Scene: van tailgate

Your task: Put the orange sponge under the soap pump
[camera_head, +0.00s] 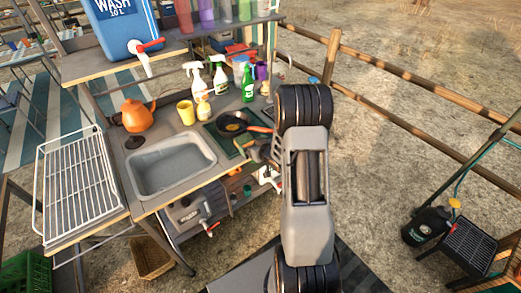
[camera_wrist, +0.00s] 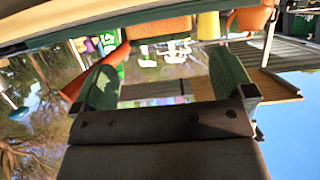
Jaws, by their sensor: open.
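In the wrist view, which looks upside down, an orange block (camera_wrist: 160,27) that looks like the sponge lies at the top centre, beyond my fingertips and apart from them. I cannot pick it out surely in the head view. My gripper (camera_wrist: 166,78) is open, with its two green-padded fingers apart and nothing between them. In the head view my arm covers much of the gripper, at the right end of the counter. A small pale yellow bottle with a white top (camera_head: 203,108), probably the soap pump, stands behind the sink among other bottles.
The counter holds a sink (camera_head: 171,166), an orange kettle (camera_head: 137,115), a yellow cup (camera_head: 185,112), a dark pan (camera_head: 232,125) and spray bottles (camera_head: 194,78). A wire rack (camera_head: 75,185) is at left. A blue water container (camera_head: 122,28) stands on the upper shelf.

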